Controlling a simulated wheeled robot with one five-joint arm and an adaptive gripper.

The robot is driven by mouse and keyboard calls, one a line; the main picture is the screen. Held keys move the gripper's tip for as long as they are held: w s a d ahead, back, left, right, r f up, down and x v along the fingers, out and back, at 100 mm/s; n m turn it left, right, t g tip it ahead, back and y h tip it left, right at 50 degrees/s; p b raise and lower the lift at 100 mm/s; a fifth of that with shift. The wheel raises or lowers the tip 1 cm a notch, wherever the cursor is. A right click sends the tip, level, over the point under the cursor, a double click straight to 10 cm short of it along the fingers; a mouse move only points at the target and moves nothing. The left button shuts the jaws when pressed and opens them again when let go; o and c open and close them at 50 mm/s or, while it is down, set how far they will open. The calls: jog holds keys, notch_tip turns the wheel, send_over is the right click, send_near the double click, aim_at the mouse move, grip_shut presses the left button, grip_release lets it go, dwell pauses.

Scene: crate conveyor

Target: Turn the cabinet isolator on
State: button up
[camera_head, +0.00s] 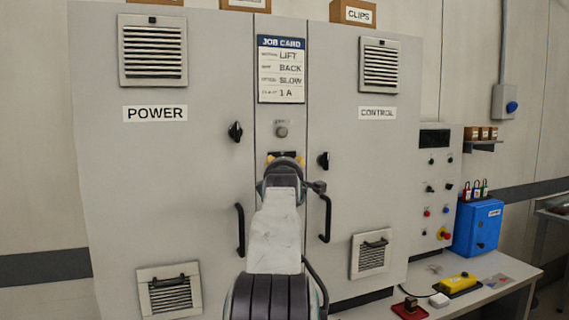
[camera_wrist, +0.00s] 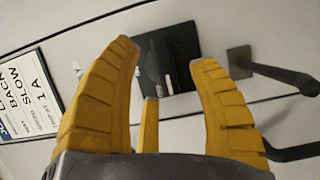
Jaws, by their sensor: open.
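My gripper (camera_head: 284,157) reaches toward the narrow centre strip of the grey cabinet (camera_head: 215,60), below the job card (camera_head: 281,70). In the wrist view its yellow fingers (camera_wrist: 164,54) are spread apart and hold nothing. A black square unit with a raised bar and a small white mark (camera_wrist: 178,45), apparently the isolator, shows beyond and between the fingertips. The fingers look apart from it. The bar runs roughly up and down in the wrist view; its on or off setting cannot be read. In the head view my gripper hides this unit.
Black door knobs (camera_head: 235,131) (camera_head: 323,160) and door handles (camera_head: 240,230) (camera_head: 326,218) flank my arm. A small round grey fitting (camera_head: 281,131) sits above my gripper. On the right are a control panel (camera_head: 434,160), a blue box (camera_head: 477,232) and a bench (camera_head: 510,264) with small items.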

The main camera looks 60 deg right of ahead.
jog(key=shift+x, duration=1.1)
jog(key=shift+o, duration=0.3)
jog(key=shift+a+p, duration=0.15)
jog(key=shift+p, duration=0.15)
grip_shut()
